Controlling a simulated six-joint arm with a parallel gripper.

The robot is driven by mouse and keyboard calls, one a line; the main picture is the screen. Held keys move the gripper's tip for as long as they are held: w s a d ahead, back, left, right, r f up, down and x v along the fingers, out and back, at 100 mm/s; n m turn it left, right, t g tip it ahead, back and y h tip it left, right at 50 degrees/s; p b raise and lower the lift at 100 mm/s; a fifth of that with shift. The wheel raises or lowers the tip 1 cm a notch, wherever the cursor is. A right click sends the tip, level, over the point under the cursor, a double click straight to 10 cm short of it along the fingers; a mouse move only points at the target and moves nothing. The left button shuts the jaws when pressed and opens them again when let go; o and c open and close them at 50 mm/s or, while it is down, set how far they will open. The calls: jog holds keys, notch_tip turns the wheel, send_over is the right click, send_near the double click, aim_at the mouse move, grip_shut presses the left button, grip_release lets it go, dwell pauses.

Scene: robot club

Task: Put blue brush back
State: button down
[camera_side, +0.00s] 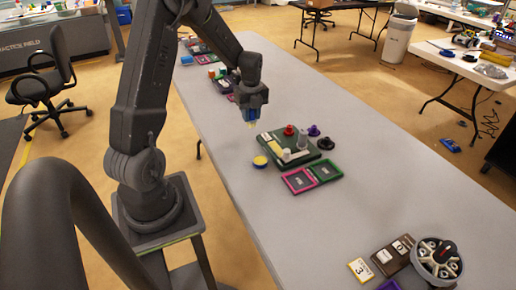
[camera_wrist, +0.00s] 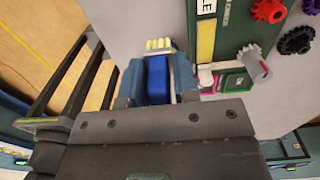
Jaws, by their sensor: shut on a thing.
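My gripper (camera_side: 252,101) is shut on the blue brush and holds it in the air, above the table near the far left side of the green board (camera_side: 311,150). In the wrist view the brush's blue handle (camera_wrist: 157,78) sits between my two fingers, with its pale yellow bristles (camera_wrist: 158,44) beyond them. In the side view the bristles (camera_side: 255,127) point down. The board also shows in the wrist view (camera_wrist: 233,35), with a yellow strip and a white label. A small round yellow-topped pot (camera_side: 260,161) stands on the table beside the board.
A red gear (camera_side: 289,131) is on the board; a purple gear (camera_side: 314,131) and a black gear (camera_side: 325,144) are near its right side. Pink (camera_side: 299,180) and green (camera_side: 325,171) frames lie in front. A round holder (camera_side: 437,261) stands nearer. The table's right side is clear.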

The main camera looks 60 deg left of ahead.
jog(key=s+a, duration=0.5)
jog(key=s, duration=0.6)
jog(key=w+d+f, duration=0.1)
jog(key=w+f, duration=0.1)
jog(key=w, duration=0.1)
jog(key=w+d+f, duration=0.2)
jog(key=w, duration=0.1)
jog(key=w+d+f, duration=0.2)
jog(key=w, duration=0.2)
jog(key=shift+w+d+f, duration=0.1)
jog(key=shift+d+f, duration=0.05)
jog(key=shift+f, duration=0.1)
jog(key=shift+w+f, duration=0.1)
jog(key=shift+f, duration=1.95)
jog(key=shift+f, duration=0.15)
jog(key=c, duration=0.9)
grip_release()
